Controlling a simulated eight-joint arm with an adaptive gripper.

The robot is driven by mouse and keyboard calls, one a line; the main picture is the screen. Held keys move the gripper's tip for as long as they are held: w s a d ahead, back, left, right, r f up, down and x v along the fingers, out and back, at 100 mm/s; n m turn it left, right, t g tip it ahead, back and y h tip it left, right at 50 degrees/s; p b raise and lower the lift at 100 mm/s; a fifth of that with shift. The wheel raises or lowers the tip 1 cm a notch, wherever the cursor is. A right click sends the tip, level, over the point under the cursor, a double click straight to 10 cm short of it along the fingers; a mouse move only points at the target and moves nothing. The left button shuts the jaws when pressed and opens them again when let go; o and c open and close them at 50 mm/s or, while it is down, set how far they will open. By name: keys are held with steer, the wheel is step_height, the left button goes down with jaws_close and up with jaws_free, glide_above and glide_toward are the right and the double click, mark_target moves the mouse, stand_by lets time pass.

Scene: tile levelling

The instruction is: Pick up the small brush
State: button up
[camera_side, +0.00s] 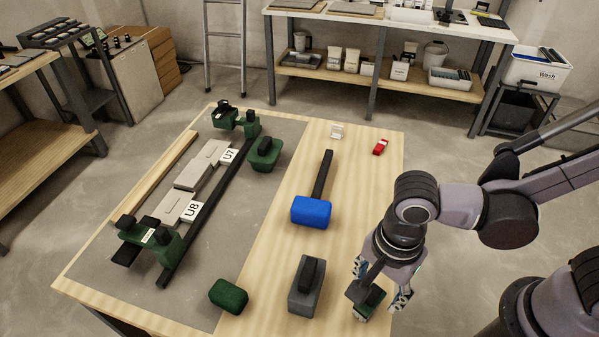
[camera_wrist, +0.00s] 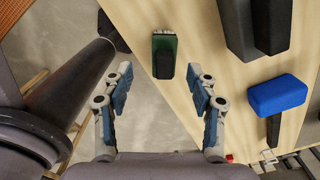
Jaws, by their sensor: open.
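The small brush, a green block with a dark top, lies near the right front edge of the wooden table. In the side view the brush (camera_side: 372,302) is partly hidden by my gripper (camera_side: 383,288). In the wrist view the brush (camera_wrist: 164,56) lies just ahead of my gripper (camera_wrist: 158,76), between the lines of its two fingers. The fingers are spread wide with nothing between them. My gripper is above the brush, and I see no contact.
A grey block with a black handle (camera_side: 306,287) stands left of the brush. A blue-headed mallet (camera_side: 311,211) lies behind it. A green pad (camera_side: 229,296) and tiles (camera_side: 196,172) with green clamps are further left. A red item (camera_side: 380,147) lies at the back.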

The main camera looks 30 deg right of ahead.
mark_target(373, 292)
steer(key=shift+w+d+f, duration=0.1)
steer(key=shift+w+f, duration=0.1)
steer(key=shift+f, duration=0.7)
steer(key=shift+w+f, duration=0.15)
steer(key=shift+f, duration=1.75)
steer(key=shift+c, duration=0.2)
jaws_close()
